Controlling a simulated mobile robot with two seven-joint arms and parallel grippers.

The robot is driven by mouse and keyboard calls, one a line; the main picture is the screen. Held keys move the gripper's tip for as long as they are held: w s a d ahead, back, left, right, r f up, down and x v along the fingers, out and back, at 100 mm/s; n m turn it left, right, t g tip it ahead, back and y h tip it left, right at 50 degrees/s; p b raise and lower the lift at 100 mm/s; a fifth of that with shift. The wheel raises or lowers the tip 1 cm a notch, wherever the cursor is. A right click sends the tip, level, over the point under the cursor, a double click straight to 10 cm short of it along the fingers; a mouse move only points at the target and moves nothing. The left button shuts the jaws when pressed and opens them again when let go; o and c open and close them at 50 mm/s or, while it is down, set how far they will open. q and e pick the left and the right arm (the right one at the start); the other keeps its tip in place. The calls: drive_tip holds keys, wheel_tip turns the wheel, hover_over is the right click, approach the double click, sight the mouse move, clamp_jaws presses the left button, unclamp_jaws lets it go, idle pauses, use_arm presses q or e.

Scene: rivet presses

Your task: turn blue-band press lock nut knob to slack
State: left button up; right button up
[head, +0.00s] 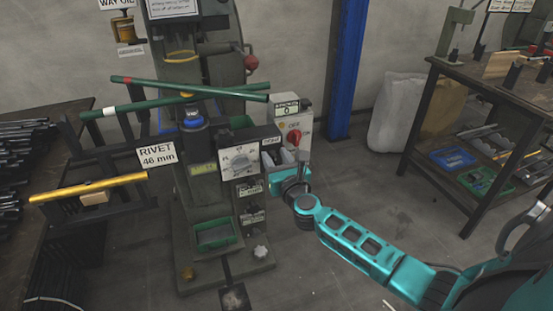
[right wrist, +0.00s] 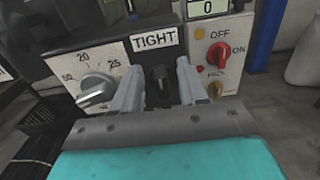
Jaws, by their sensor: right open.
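The press (head: 205,190) stands at the centre of the head view, with a blue band (head: 193,122) around its ram. In the right wrist view, a small black knob (right wrist: 159,80) sits just below a white label reading TIGHT (right wrist: 155,40); it looks roughly upright. My right gripper (right wrist: 157,78) is open, with one grey finger on each side of this knob. I cannot tell whether the fingers touch it. In the head view my right gripper (head: 275,160) is at the panel's right side and hides the knob. My left gripper is not in view.
A grey numbered dial (right wrist: 95,90) is left of the knob. A switch box with a red OFF/ON switch (right wrist: 217,55) is close on the right. Green bars (head: 130,109) and a yellow bar (head: 90,187) rest at the left. A workbench (head: 440,120) stands at the right.

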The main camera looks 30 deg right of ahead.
drive_tip(key=c, duration=0.4)
clamp_jaws()
